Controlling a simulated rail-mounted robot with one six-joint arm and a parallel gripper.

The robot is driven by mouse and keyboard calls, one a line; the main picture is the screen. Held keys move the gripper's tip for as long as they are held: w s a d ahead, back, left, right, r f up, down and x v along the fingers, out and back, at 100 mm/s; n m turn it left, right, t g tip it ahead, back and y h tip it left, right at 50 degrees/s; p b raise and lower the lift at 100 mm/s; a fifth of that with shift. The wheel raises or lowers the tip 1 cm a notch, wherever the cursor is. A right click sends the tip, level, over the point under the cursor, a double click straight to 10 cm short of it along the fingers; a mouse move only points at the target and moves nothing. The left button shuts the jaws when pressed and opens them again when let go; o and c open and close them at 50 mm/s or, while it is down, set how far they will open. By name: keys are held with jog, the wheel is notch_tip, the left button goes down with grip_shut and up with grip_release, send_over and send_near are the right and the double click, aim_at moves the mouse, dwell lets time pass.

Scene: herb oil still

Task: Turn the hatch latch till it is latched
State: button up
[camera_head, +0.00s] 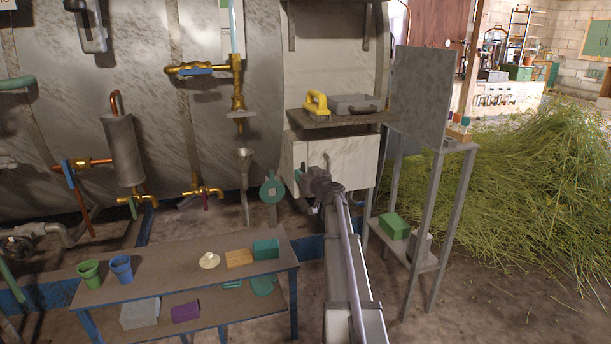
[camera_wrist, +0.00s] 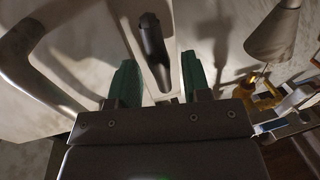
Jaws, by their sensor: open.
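The white hatch (camera_head: 351,160) is under a shelf in the head view, with its face partly behind my arm. In the wrist view its pale panel (camera_wrist: 85,55) fills the left and middle. A dark rounded lever, which looks like the hatch latch (camera_wrist: 152,50), stands out near the panel's edge. My gripper (camera_head: 311,182) is at the hatch's lower left. In the wrist view my gripper (camera_wrist: 160,80) is open, with one green finger on each side of the latch. I cannot tell whether either finger touches it. A grey bent handle (camera_wrist: 22,45) is left of the latch.
A shelf (camera_head: 335,120) with a yellow-handled tool (camera_head: 316,103) is above the hatch. A metal funnel (camera_head: 244,155) and a green round valve (camera_head: 271,190) are left of it. A grey stand (camera_head: 437,200) is at right, and a low bench (camera_head: 190,275) at front left.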

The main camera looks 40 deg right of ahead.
grip_shut()
dwell(0.5)
jog(key=shift+d+f+m+t+h+b, duration=0.15)
jog(key=shift+m+h+b, duration=0.55)
jog(key=shift+m, duration=2.75)
jog(key=shift+a+f+m+t+h+b, duration=0.15)
jog(key=shift+m+h+b, duration=0.55)
jog(key=shift+m, duration=2.7)
jog(key=shift+d+f+m+t+h+b, duration=0.15)
jog(key=shift+m+h+b, duration=0.55)
jog(key=shift+m, duration=2.75)
